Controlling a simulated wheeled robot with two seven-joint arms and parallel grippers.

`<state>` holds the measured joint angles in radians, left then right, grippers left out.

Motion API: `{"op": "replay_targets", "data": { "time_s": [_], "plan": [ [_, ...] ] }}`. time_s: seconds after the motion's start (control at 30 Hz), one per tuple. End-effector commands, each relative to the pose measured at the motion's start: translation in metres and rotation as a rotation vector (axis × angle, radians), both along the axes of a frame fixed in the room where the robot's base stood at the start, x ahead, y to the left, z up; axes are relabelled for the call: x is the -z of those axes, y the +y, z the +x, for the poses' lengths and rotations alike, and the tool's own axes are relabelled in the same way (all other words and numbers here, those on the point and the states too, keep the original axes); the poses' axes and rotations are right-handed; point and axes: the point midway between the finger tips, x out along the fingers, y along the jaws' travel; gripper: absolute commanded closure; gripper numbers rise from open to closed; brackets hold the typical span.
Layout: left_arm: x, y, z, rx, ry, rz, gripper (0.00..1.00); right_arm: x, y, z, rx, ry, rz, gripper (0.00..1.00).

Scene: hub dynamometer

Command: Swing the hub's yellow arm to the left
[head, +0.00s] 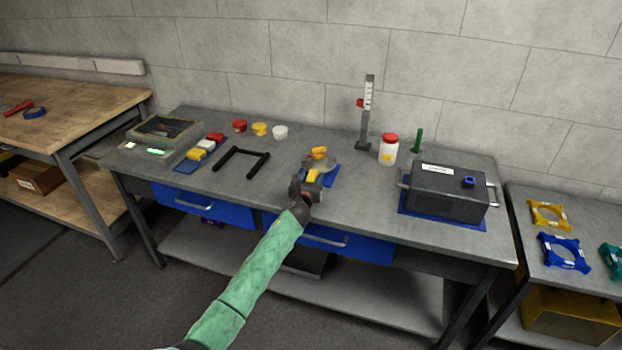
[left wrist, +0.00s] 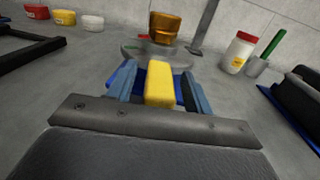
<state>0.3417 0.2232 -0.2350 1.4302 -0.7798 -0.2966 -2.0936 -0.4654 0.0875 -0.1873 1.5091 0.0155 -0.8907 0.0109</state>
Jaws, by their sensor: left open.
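The hub (head: 328,163) is a grey round body with an orange-yellow top, standing on a blue mat (head: 331,174) in the middle of the bench. Its yellow arm (head: 312,175) points toward the front of the bench. In the left wrist view the yellow arm (left wrist: 160,84) lies between the two fingers of my left gripper (left wrist: 157,88), and the hub's orange top (left wrist: 164,27) stands just beyond. My left gripper (head: 306,187) is open around the yellow arm; I cannot tell whether a finger touches it. My right gripper is not in view.
A height gauge (head: 367,115), a red-lidded jar (head: 389,150) and a dark grey box (head: 447,191) stand to the right. Coloured pots (head: 259,129) sit behind left. The bench top beside the hub is clear.

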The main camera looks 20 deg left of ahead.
Motion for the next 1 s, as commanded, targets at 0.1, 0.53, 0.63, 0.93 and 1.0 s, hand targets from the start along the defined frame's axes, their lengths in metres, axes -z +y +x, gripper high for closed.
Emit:
{"op": "replay_targets", "data": {
  "time_s": [0.1,0.53,0.63,0.93,1.0],
  "plan": [
    [0.000,0.000,0.000,0.000,0.000,0.000,0.55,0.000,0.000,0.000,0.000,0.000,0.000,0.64],
    [0.000,0.000,0.000,0.002,0.000,0.000,1.00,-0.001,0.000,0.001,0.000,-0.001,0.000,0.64],
    [-0.001,0.002,0.000,0.011,-0.001,0.001,1.00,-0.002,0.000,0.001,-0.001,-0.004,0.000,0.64],
    [-0.005,0.014,0.001,0.105,-0.006,0.006,1.00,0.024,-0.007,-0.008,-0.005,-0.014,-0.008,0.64],
    [-0.004,0.019,0.002,0.139,-0.006,0.005,1.00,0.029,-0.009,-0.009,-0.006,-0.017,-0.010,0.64]
  ]
}}
